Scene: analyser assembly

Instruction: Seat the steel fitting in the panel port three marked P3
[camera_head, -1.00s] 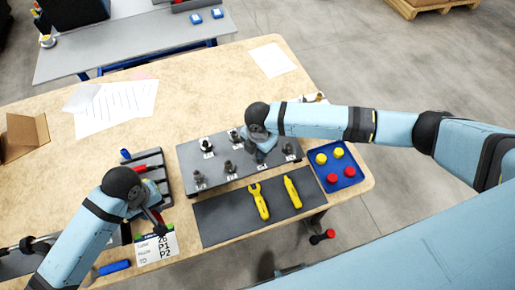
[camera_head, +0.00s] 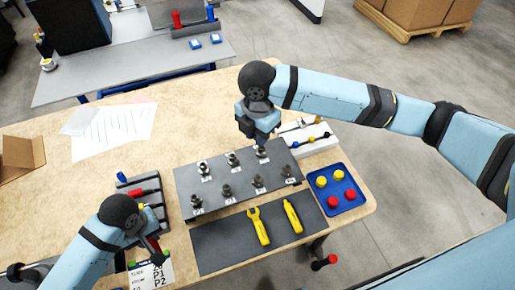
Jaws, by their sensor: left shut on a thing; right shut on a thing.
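The dark grey panel (camera_head: 240,197) stands in the middle of the table with two rows of steel fittings, including one at the near left (camera_head: 196,202) and one at the near right (camera_head: 288,172). The port labels are too small to read surely. My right gripper (camera_head: 259,141) is shut at the back right of the panel, just above the fitting (camera_head: 262,153) there. The fingers hide its top, and I cannot tell whether that fitting is fully seated. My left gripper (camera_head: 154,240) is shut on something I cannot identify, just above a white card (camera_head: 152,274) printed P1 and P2.
A blue tray (camera_head: 361,199) with red and yellow caps is right of the panel. Yellow tools (camera_head: 258,226) lie on a dark mat (camera_head: 225,250). A grey rack (camera_head: 163,212) is at left. Papers lie at the back left.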

